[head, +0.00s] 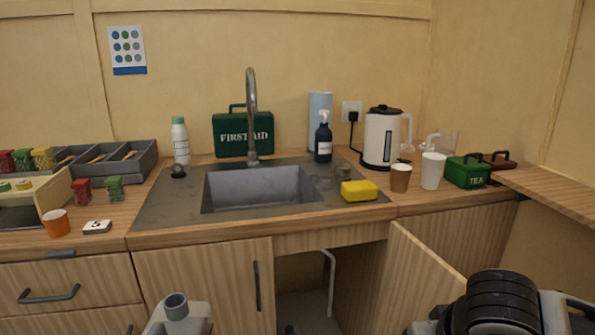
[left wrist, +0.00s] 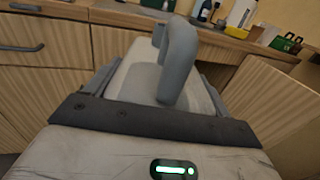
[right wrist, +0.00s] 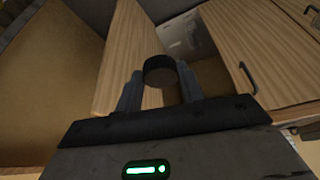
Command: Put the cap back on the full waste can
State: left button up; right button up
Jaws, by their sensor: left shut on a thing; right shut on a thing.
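The waste can (head: 190,321) is pale grey, with a round open neck (head: 176,303) showing no cap, at the bottom left of the head view. In the left wrist view, my left gripper (left wrist: 158,88) is shut on the can (left wrist: 140,72), whose thick grey handle arches up between the fingers. The can seems roughly upright, and its base is hidden. In the right wrist view, my right gripper (right wrist: 160,90) is shut on a small round black cap (right wrist: 160,70). The cap is well apart from the can. In the head view my right arm hides the cap.
The cupboard under the sink (head: 270,172) stands open, its door (head: 425,275) swung out between my arms, with a pale pipe (head: 330,275) inside.

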pick_arm(q)
jog(key=shift+r, duration=0.25)
jog(key=d+m+g+h, duration=0.4)
jog(key=d+m+h, duration=0.4)
jog(key=d+h, duration=0.3)
jog(key=shift+w+d+r+h, duration=0.3)
jog(key=shift+w+d+r, duration=0.15)
jog(key=shift+d, duration=1.05)
pick_arm(e)
jog(key=w+a+r, duration=0.2)
jog(key=a+r, duration=0.5)
jog(key=a, duration=0.3)
jog(key=w+a+r+m, duration=0.1)
jog(key=w+a+r, duration=0.2)
jog(key=a+r, duration=0.4)
jog(key=a, duration=0.2)
jog(key=shift+a+r+h, duration=0.3)
jog(key=shift+a, duration=0.05)
